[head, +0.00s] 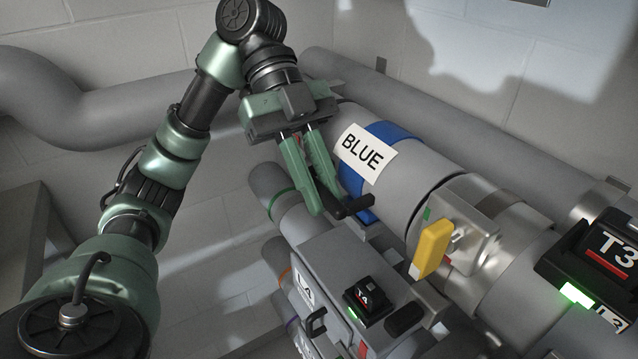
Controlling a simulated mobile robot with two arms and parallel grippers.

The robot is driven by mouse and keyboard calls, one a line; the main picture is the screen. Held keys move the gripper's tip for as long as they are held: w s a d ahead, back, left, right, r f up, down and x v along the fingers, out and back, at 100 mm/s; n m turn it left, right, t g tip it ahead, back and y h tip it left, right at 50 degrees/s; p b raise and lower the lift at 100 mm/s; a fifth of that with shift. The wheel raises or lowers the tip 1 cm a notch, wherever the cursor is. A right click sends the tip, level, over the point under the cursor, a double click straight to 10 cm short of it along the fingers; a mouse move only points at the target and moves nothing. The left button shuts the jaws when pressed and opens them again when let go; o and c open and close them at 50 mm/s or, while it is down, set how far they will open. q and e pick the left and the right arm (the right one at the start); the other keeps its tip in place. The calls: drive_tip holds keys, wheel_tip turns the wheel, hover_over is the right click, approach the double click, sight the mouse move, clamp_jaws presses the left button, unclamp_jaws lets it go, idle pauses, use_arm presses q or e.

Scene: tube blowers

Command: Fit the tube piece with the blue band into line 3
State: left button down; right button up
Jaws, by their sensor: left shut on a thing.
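The tube piece with the blue band (410,180) is a thick grey cylinder with a white BLUE label. It lies along the large pipe in the middle, its right end close to a metal coupling (495,245) with a thin dark seam between. My left gripper (328,204) comes down in front of the blue band with its green fingers shut on a black handle (352,207) at the tube's near side. A black T3 box (610,250) with a lit green lamp sits right of the coupling. My right gripper is out of view.
A yellow lever (432,248) stands out on the coupling's near side. A grey housing with a black T4 box (368,299) sits below, in front of narrower pipes. Another large pipe (440,115) runs behind.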

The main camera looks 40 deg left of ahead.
use_arm(q)
drive_tip(key=shift+f, duration=0.2)
idle(0.4)
drive_tip(key=c, duration=1.3)
unclamp_jaws()
drive_tip(key=p+v, duration=0.1)
drive_tip(key=v, duration=0.5)
drive_tip(key=shift+a+r, duration=0.15)
drive_tip(key=shift+r, duration=0.15)
drive_tip(key=shift+w+a+r, duration=0.2)
drive_tip(key=shift+a+r, duration=0.15)
drive_tip(key=shift+a, duration=0.05)
